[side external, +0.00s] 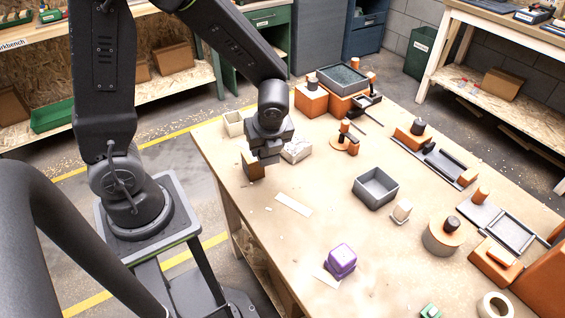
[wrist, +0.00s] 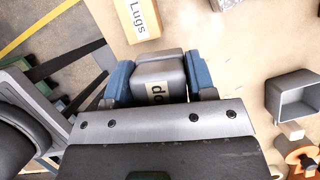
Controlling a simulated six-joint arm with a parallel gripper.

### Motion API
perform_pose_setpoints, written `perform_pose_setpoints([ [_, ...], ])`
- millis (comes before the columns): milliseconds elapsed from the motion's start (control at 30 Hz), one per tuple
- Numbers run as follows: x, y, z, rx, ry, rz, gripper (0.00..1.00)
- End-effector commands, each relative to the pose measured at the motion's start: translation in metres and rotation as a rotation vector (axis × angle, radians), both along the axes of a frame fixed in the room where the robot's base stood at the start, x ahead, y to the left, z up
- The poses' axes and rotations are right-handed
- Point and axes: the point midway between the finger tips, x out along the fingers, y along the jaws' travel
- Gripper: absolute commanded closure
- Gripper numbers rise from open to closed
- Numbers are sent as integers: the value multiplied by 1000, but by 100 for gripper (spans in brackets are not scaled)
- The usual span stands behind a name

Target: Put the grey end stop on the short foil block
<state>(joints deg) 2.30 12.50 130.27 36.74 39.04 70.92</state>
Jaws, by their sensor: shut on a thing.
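My gripper (side external: 262,168) hangs above the near left part of the bench. In the wrist view, its two blue-padded fingers (wrist: 160,84) are shut on the grey end stop (wrist: 160,70), a rounded block with a partly hidden label. In the side view the end stop is hard to make out among the dark fingers and a brown face there. The short foil block (side external: 297,150), pale and crumpled, stands on the bench just right of and behind my gripper. A bit of it seems to show at the wrist view's top edge (wrist: 226,4), apart from the end stop.
A cream box labelled Lugs (wrist: 140,20) stands near the bench's back left corner. A grey open tray (side external: 376,187) stands to the right, with a small white block (side external: 401,210) beside it. A purple block (side external: 341,260) is at the front.

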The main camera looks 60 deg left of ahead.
Motion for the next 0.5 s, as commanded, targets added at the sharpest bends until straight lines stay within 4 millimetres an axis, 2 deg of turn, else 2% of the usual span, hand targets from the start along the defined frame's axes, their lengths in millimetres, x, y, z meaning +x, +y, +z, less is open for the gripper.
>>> perform_pose_setpoints([
  [167, 3, 23, 11, 0, -3, 25, 74],
  [267, 17, 48, 20, 2, -3, 69, 74],
  [400, 37, 94, 34, 2, -3, 143, 74],
  [500, 45, 122, 43, 2, -2, 183, 74],
])
